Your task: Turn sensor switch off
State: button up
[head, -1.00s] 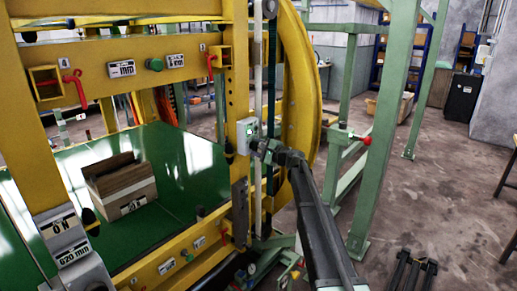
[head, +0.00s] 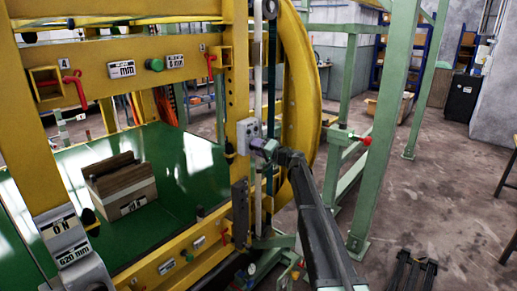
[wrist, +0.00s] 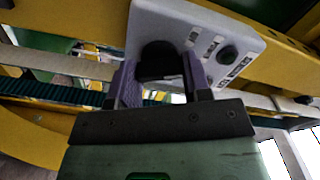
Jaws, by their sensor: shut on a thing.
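The sensor switch is a pale grey box (wrist: 212,45) with a black knob (wrist: 160,62), small labels and a round dark button. In the head view the switch box (head: 248,130) sits on the yellow upright, left of the big ring. My gripper (head: 262,146) reaches it from the lower right. In the wrist view the purple fingers of my gripper (wrist: 160,80) are on either side of the knob and shut on it. The far side of the knob is hidden.
A yellow frame (head: 238,90) and a curved yellow ring (head: 300,95) stand close around the switch. A green post (head: 388,130) stands to the right. A stack of brown boards (head: 122,185) lies on the green bed. Open floor lies to the right.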

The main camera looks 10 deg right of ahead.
jog(key=shift+n, duration=1.2)
jog(key=o, duration=0.9)
jog(key=shift+s, duration=0.1)
jog(key=v, duration=1)
jog(key=shift+s+d, duration=0.25)
